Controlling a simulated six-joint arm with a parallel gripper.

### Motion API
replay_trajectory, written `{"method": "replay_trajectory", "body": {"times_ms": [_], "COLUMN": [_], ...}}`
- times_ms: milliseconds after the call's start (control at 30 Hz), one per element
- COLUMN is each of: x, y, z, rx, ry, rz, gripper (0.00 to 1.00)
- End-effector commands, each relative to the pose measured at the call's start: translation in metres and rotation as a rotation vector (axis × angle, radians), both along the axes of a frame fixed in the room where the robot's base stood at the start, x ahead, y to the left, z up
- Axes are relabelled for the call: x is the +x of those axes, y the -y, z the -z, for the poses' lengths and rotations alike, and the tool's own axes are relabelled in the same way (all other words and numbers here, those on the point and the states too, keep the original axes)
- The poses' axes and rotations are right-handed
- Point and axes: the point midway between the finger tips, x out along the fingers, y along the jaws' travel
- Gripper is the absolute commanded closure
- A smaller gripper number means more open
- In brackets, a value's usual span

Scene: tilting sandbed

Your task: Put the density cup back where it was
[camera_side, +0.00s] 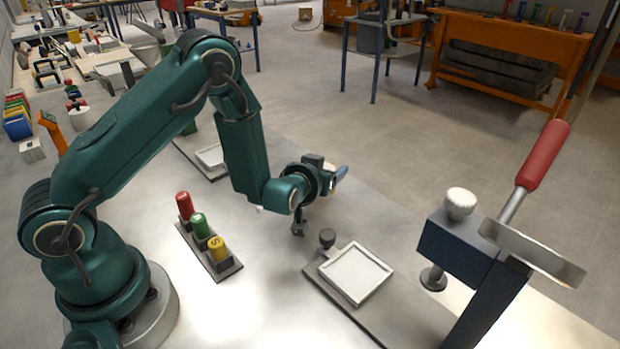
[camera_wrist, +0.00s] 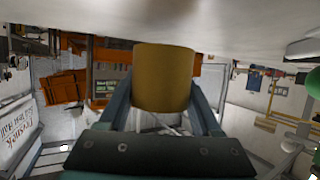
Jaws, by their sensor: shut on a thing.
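The density cup, as I take it, is the plain tan-brown cylinder (camera_wrist: 165,78) in the wrist view. It sits between the two fingers of my gripper (camera_wrist: 163,95), which is shut on it. In the side view my gripper (camera_side: 338,174) is in the air above the bench, beyond the white square tray. The cup cannot be made out there. Which spot it came from does not show.
A white square tray (camera_side: 389,278) on a plate with a dark knob (camera_side: 327,237) lies below. A rack (camera_side: 225,270) holds red, green and yellow cylinders. A red-handled lever press (camera_side: 462,243) stands at right. Another pale square plate (camera_side: 211,156) lies behind my arm.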

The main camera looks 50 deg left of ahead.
Motion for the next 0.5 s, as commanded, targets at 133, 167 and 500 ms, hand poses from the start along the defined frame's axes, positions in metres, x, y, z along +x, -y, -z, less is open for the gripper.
{"method": "replay_trajectory", "body": {"times_ms": [133, 167, 500], "x": [0.0004, 0.0004, 0.0004], "y": [0.0, 0.0, 0.0001], "z": [0.0059, 0.0064, 0.0074], "rx": [0.0, 0.0, -0.001], "ry": [0.003, 0.003, 0.004], "rz": [0.001, 0.001, 0.0], "gripper": [1.0, 1.0, 1.0]}}
